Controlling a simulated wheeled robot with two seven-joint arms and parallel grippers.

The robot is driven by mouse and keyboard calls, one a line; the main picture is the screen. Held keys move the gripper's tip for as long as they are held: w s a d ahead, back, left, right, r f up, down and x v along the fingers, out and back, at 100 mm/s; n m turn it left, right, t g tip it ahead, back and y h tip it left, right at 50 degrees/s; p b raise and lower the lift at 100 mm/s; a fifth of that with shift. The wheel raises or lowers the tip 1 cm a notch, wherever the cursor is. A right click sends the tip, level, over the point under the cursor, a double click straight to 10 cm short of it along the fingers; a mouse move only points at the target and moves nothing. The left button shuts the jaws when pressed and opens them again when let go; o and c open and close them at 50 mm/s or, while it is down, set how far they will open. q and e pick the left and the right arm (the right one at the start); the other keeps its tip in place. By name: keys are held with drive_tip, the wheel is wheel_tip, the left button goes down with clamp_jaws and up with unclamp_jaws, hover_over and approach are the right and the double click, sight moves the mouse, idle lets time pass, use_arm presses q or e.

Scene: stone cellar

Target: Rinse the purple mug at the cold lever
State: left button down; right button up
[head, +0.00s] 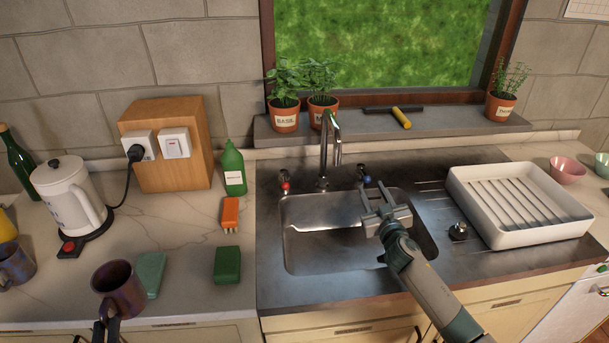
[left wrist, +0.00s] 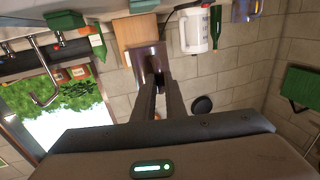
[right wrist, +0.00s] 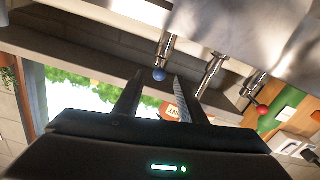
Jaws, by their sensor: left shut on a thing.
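The purple mug (head: 118,291) is above the left part of the counter in the head view. My left gripper (head: 106,328) is shut on it, and the mug also shows between the fingertips in the left wrist view (left wrist: 148,57). The cold lever with a blue knob (head: 367,181) is right of the tap (head: 325,150), behind the sink (head: 320,250). My right gripper (head: 386,212) is over the sink's right part, just in front of that lever. In the right wrist view its fingers are apart and empty, with the blue knob (right wrist: 159,74) beyond the tips.
A red-knobbed lever (head: 285,186) is left of the tap. A white dish rack (head: 520,203) stands right of the sink. Left are a green bottle (head: 233,168), sponges (head: 227,264), a kettle (head: 70,198) and another mug (head: 15,265). Potted herbs (head: 285,115) stand on the sill.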

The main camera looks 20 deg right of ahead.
sight(368, 182)
drive_tip(key=shift+s+r, duration=0.1)
drive_tip(key=shift+p+x, duration=0.65)
drive_tip(key=shift+x, duration=3.2)
clamp_jaws()
